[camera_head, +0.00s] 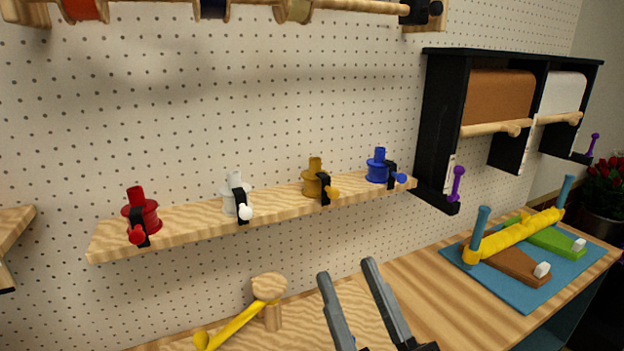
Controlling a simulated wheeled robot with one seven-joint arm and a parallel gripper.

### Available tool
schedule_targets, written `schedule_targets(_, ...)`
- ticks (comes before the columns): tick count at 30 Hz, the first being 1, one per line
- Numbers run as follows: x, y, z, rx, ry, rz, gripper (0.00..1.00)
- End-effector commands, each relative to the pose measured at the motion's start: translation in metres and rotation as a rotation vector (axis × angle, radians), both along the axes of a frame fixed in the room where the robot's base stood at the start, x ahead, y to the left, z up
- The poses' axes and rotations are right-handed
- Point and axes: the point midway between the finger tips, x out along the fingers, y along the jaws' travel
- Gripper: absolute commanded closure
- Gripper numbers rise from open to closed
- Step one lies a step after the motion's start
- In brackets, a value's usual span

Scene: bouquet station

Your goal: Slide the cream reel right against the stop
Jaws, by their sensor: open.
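A horizontal wooden rod (350,6) runs along the top edge of the view, cut off by the frame. The cream reel (294,11) sits on it, right of the other reels. A black stop (418,11) is at the rod's right end. A clear stretch of bare rod separates the cream reel from the stop. The upper parts of the reels are out of view. My gripper (346,271) is at the bottom centre, far below the rod. Its two dark fingers are apart and nothing is between them.
An orange-red reel (84,9) and a dark blue reel (211,9) share the rod. A wooden shelf (275,206) with several coloured valve-like pieces juts from the pegboard between gripper and rod. A black paper-roll rack (440,120) stands right. A mallet (240,318) lies on the bench.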

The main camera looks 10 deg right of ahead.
Motion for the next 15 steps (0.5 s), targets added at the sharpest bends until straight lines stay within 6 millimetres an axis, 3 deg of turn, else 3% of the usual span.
schedule_targets(1,0.009,0.007,0.029,0.02,-0.036,0.008,0.58)
schedule_targets(9,0.045,0.032,0.154,0.136,-0.168,0.038,0.58)
schedule_targets(15,0.062,0.038,0.243,0.251,-0.224,0.054,0.58)
